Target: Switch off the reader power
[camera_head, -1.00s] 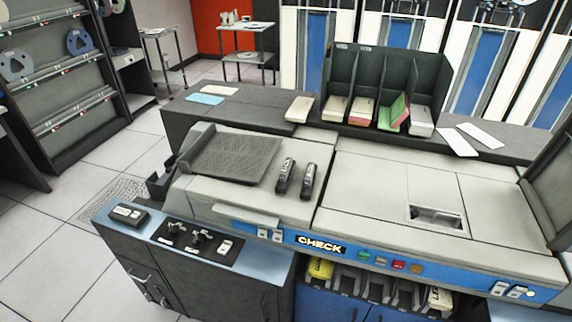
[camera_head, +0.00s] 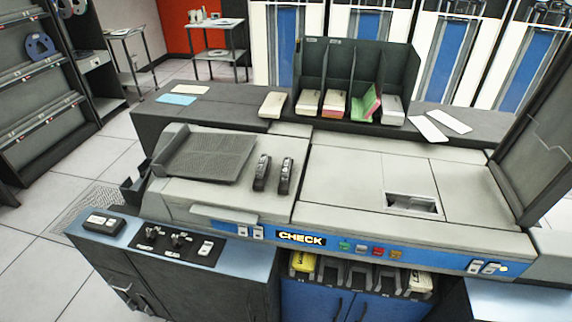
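The card reader (camera_head: 380,180) is a wide pale-grey machine with a blue front strip carrying a lit "CHECK" sign (camera_head: 301,239). A pair of white rocker switches (camera_head: 484,268) sits at the strip's right end, beside a small lit lamp (camera_head: 504,269). Another pair of rocker switches (camera_head: 250,232) is left of the sign. A black plate (camera_head: 178,244) on the left side desk holds two levers and a white rocker (camera_head: 206,247). The labels are too small to read, so I cannot tell which switch is the reader power. Neither of my grippers is in view.
A raised grey lid (camera_head: 530,150) stands at the right. A dark divided rack (camera_head: 357,75) holds card stacks behind the reader. A small dark box (camera_head: 103,224) sits on the left desk. Coloured buttons (camera_head: 362,249) line the front strip. Tiled floor is open at the left.

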